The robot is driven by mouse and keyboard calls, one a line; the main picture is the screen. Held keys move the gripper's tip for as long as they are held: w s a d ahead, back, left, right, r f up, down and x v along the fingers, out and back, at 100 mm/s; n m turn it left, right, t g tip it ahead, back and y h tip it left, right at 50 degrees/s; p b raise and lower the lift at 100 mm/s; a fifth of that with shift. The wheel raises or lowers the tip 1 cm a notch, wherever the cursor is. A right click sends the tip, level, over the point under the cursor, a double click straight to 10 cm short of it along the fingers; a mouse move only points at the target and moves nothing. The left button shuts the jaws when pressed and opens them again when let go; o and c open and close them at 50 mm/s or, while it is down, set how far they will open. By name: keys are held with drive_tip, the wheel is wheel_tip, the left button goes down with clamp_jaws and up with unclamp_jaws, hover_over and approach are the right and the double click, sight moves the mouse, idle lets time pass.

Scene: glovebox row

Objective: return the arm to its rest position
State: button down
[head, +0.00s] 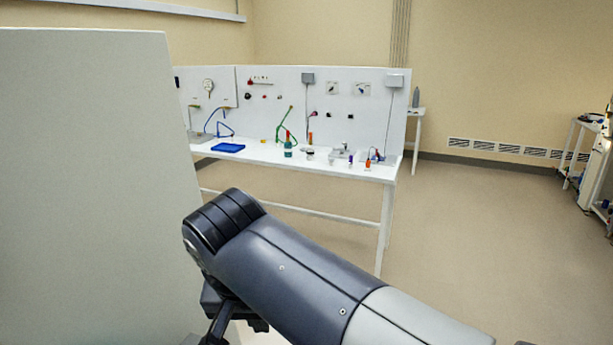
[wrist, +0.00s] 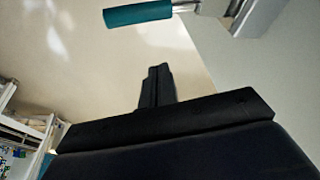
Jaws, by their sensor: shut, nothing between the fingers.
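My gripper (wrist: 156,84) shows in the wrist view as two dark fingers pressed together, with nothing between them. It points away from the camera over the pale floor and touches nothing that I can see. In the head view my dark grey arm fills the lower middle, bent at a joint near the large pale panel. The gripper's fingertips cannot be made out there.
A large pale panel (head: 90,180) stands close at left. A white bench (head: 330,168) with small items and a backboard (head: 350,100) stands beyond the arm. A teal handle (wrist: 138,14) shows beyond the fingers. Open floor (head: 480,230) lies at right.

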drive_tip(key=s+a+v, duration=0.1)
drive_tip(key=v, duration=0.7)
wheel_tip(320, 180, down, 9)
drive_tip(key=w+n+g+y, duration=0.1)
drive_tip(key=w+n+y, duration=0.1)
drive_tip(key=n, duration=0.3)
drive_tip(key=shift+w+n, duration=0.4)
drive_tip(key=shift+d+r, duration=0.15)
idle(0.5)
